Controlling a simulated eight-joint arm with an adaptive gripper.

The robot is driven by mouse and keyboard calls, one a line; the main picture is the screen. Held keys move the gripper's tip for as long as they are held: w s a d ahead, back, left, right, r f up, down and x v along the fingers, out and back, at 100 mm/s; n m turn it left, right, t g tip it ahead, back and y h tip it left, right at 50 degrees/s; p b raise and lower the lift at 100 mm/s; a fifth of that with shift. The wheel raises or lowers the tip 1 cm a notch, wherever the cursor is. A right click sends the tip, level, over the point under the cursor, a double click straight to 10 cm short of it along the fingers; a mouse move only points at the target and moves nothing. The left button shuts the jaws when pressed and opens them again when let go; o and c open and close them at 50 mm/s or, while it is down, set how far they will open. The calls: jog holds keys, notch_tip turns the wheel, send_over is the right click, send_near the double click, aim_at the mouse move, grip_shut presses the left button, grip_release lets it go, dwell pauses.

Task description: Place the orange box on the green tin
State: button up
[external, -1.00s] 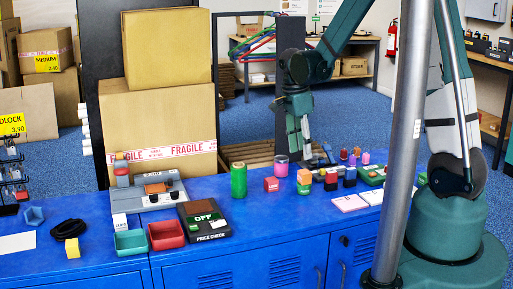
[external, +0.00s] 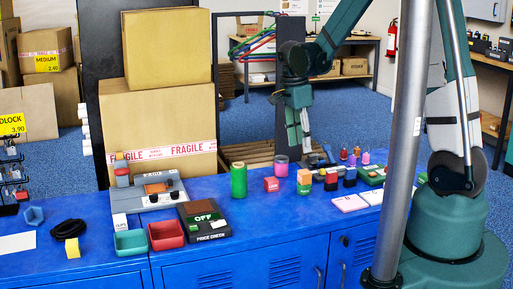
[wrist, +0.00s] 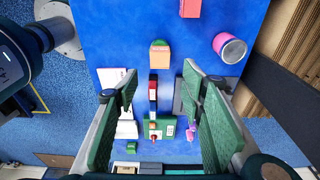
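The orange box (external: 304,176) sits on top of a short green tin (external: 304,189) on the blue counter. In the wrist view the orange box (wrist: 160,58) covers most of the green tin, whose rounded edge (wrist: 159,43) shows behind it. A taller green cylinder (external: 239,181) stands apart to the left. My gripper (wrist: 160,85) is open and empty, its two green-padded fingers wide apart. In the external view my gripper (external: 300,142) hangs above and behind the orange box, clear of it.
A red box (external: 271,184) and a pink cylinder (external: 281,169) stand just left of the orange box. Red and black blocks (external: 331,180) stand close on its right. Pale cards (external: 349,203) lie at the front right. The counter in front of the box is clear.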

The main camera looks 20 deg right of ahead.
jog(key=shift+r, duration=0.1)
jog(key=s+d+r+n+t+y, duration=0.1)
jog(key=s+d+r+n+t, duration=0.2)
jog(key=s+r+n, duration=0.6)
jog(key=s+d+r+n+t, duration=0.4)
jog(key=s+r+n, duration=0.5)
jog(key=s, duration=0.3)
jog(key=shift+d+r+y, duration=0.4)
jog(key=shift+d+r, duration=0.25)
jog(key=shift+r, duration=0.25)
